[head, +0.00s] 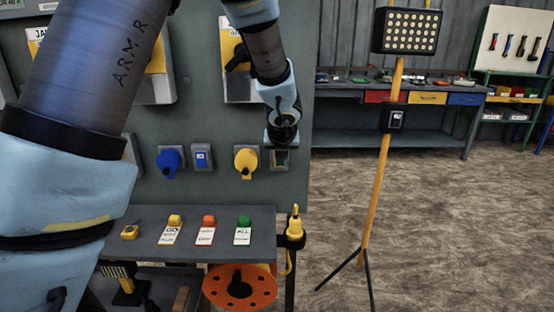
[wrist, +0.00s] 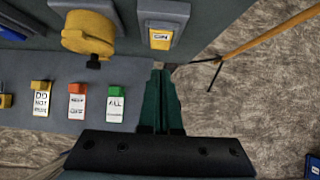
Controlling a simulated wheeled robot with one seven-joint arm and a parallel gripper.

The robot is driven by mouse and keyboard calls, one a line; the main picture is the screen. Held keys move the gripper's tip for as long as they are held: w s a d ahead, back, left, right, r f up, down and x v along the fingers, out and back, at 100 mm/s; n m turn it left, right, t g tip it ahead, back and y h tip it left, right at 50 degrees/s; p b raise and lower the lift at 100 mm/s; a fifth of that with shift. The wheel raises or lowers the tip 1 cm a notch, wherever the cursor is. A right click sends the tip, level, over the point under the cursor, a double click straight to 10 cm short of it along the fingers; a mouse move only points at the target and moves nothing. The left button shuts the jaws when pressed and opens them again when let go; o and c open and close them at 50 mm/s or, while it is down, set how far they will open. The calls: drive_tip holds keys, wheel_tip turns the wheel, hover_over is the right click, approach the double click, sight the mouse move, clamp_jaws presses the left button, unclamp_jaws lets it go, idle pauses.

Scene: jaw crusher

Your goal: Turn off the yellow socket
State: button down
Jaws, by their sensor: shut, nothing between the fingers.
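The yellow socket (head: 246,160) is on the grey panel, with a cable plug pointing down; it also shows at the upper left of the wrist view (wrist: 88,35). To its right is a grey switch box with a yellow rocker switch (wrist: 160,38) whose label looks like "ON". In the head view my gripper (head: 281,156) hides most of this box. In the wrist view my gripper's dark green fingers (wrist: 161,73) are shut and empty, below the switch and apart from it in the picture. The exact gap in depth cannot be told.
A blue socket (head: 170,160) and its switch (head: 202,158) sit further left. A shelf below (head: 190,252) bears tags with yellow, red and green tops and a small yellow item. A yellow lamp stand (head: 378,185) stands to the right on open floor.

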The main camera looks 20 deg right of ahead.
drive_tip(key=s+a+r, duration=0.3)
drive_tip(key=s+r, duration=0.3)
drive_tip(key=s, duration=0.1)
drive_tip(key=shift+a+r, duration=0.15)
drive_tip(key=shift+r, duration=0.05)
idle(0.4)
drive_tip(key=w+a+f+n+g+y, duration=0.1)
drive_tip(key=w+a+f+n, duration=0.1)
drive_tip(key=a+n, duration=0.65)
drive_tip(key=w+a+f+n+g+y, duration=0.1)
drive_tip(key=a+n+y, duration=0.1)
drive_tip(key=a+n, duration=0.7)
drive_tip(key=s+a+f+n+g, duration=0.1)
drive_tip(key=s+a+f+n, duration=0.1)
drive_tip(key=a+n, duration=0.6)
drive_tip(key=s+a+f+n+g, duration=0.1)
drive_tip(key=s+a+n, duration=0.3)
drive_tip(key=a+n, duration=0.5)
drive_tip(key=n, duration=0.5)
drive_tip(key=shift+s+a+f+g, duration=0.25)
drive_tip(key=shift+a+f+g, duration=0.05)
drive_tip(key=shift+f+g, duration=0.1)
